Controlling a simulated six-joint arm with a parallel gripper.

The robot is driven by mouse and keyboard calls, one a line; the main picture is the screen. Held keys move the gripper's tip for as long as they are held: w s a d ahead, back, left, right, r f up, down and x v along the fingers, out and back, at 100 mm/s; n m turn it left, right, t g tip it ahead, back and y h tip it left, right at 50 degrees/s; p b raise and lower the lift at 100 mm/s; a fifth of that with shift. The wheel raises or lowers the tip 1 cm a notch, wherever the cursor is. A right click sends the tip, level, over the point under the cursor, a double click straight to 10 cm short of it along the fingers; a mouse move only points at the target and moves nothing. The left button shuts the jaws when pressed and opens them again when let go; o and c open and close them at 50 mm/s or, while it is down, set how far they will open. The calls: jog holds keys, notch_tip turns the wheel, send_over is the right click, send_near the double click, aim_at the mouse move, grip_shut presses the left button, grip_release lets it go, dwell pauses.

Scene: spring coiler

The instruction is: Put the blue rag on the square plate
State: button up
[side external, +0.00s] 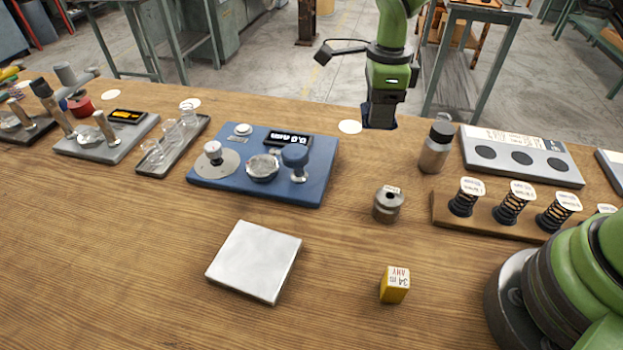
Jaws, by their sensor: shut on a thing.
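The square plate (254,262) is a pale silver slab lying flat near the front middle of the wooden table. My gripper (381,105) hangs at the table's far edge, behind and to the right of the plate. It is shut on the blue rag (379,123), which shows only as a small dark navy patch at the fingertips. The fingers and most of the rag's shape are hard to make out. I cannot tell whether the rag touches the table.
A blue device (225,177) with dials stands behind the plate. A metal cylinder (388,204), a yellow block (395,285) and a capped bottle (436,146) stand to the right. A wooden rack (445,214) holds several springs. The plate's top is clear.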

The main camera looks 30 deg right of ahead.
jog(key=s+a+r+n, duration=0.1)
jog(key=s+a+n, duration=0.1)
jog(key=a+n, duration=0.75)
jog(key=n, duration=0.6)
send_over(274, 262)
notch_tip(274, 262, down, 5)
jog(key=shift+r, duration=0.15)
jog(key=shift+f, duration=2.05)
jog(key=o, duration=0.9)
jog(key=shift+f, duration=0.15)
notch_tip(274, 262, up, 12)
jog(key=shift+r, duration=0.2)
